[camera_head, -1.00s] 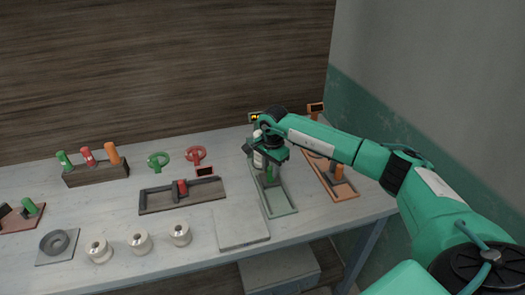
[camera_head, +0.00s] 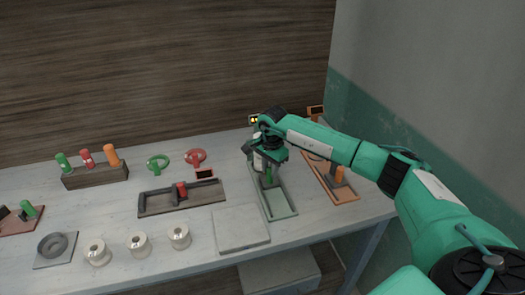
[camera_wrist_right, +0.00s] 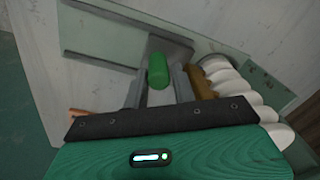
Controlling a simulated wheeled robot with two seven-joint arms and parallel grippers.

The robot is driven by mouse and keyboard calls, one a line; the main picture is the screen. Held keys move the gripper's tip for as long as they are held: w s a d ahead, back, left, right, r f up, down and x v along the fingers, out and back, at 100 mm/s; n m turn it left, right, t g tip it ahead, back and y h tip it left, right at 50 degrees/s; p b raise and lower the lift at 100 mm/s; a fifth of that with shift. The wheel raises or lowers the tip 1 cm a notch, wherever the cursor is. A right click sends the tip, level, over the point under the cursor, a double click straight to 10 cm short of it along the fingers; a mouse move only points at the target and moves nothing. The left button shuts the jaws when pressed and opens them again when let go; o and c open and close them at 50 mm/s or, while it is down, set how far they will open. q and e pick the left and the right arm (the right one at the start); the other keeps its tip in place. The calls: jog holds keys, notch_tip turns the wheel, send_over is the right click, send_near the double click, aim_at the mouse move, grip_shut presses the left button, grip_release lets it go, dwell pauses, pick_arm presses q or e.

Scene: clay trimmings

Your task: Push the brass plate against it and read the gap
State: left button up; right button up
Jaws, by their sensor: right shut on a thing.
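My right gripper (camera_head: 268,163) is over the far part of a green-framed gauge tray (camera_head: 287,211). It is shut on a green handle (camera_wrist_right: 158,70), which stands between the fingers in the right wrist view. A brass-brown piece (camera_wrist_right: 202,83), perhaps the brass plate, shows just right of the fingers. A white ridged piece (camera_wrist_right: 240,97) lies close beside it; I cannot tell whether they touch. A small display (camera_head: 254,119) is lit yellow behind the gripper, too small and partly hidden to read. My left gripper is not in view.
An orange-framed gauge (camera_head: 345,194) stands to the right, and a dark gauge tray (camera_head: 155,203) with a red handle to the left. A bare grey slab (camera_head: 241,228) lies in front. Several white spools (camera_head: 138,244) and a handle rack (camera_head: 96,177) are further left.

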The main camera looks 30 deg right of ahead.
jog(key=shift+s+a+f+b, duration=0.1)
jog(key=shift+f+b, duration=0.05)
jog(key=shift+f, duration=0.5)
jog(key=shift+s+a+f+b, duration=0.1)
jog(key=shift+f+b, duration=0.05)
jog(key=shift+f, duration=0.5)
jog(key=shift+c, duration=0.2)
dwell(0.4)
jog(key=o, duration=1.9)
jog(key=shift+r, duration=0.15)
jog(key=r+p, duration=0.1)
jog(key=r, duration=0.2)
jog(key=w+r+p, duration=0.1)
jog(key=r+p, duration=0.1)
jog(key=r, duration=0.1)
jog(key=shift+w+d, duration=0.15)
jog(key=shift+w, duration=0.05)
jog(key=shift+s+r, duration=0.1)
jog(key=shift+r, duration=0.3)
jog(key=shift+d, duration=0.15)
